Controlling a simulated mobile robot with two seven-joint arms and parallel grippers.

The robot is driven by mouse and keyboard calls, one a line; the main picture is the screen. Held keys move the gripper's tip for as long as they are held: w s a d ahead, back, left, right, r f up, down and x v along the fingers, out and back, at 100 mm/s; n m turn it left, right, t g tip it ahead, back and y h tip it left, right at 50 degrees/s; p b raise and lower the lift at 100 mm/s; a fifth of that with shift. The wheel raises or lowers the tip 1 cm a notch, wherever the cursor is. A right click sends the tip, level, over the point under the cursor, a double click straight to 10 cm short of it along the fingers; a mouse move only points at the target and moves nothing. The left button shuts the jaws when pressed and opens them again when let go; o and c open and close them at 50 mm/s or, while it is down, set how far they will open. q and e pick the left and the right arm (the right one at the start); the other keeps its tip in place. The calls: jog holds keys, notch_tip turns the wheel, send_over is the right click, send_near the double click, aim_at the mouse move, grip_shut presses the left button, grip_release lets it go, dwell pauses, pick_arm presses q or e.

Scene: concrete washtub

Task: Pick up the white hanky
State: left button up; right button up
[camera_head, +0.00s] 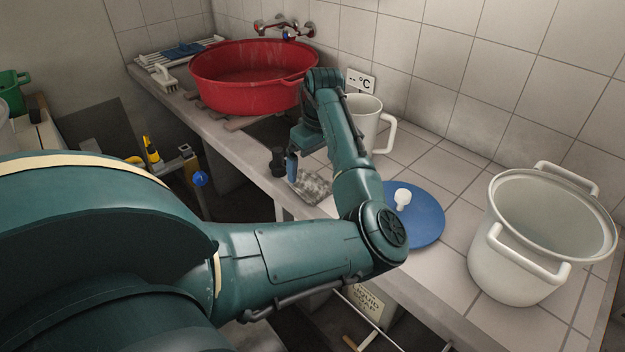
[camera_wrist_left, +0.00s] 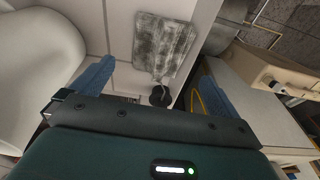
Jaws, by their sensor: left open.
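The hanky (camera_head: 313,187) looks like a grey-white mottled cloth lying on the tiled counter near its front edge. It also shows in the left wrist view (camera_wrist_left: 163,45), spread fairly flat, ahead of the fingers. My left gripper (camera_head: 291,167) is open, with blue fingers, close beside the cloth in the head view; its wrist and forearm hide part of that area. In the left wrist view, the gap between the fingers (camera_wrist_left: 157,72) is in line with the cloth, and I see no contact. My right gripper is not in view.
A small black object (camera_head: 278,161) stands by the cloth; a dark round thing (camera_wrist_left: 160,96) shows between the fingers. A white mug (camera_head: 364,118), blue lid (camera_head: 425,218), white pot (camera_head: 510,272) and red basin (camera_head: 245,95) stand on the counter (camera_head: 455,180). The tiled wall is behind.

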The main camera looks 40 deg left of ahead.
aim_at(312, 176)
pick_arm(q)
jog(key=shift+a+f, duration=0.2)
jog(key=shift+f, duration=2.55)
jog(key=shift+c, duration=0.4)
jog(key=c, duration=0.9)
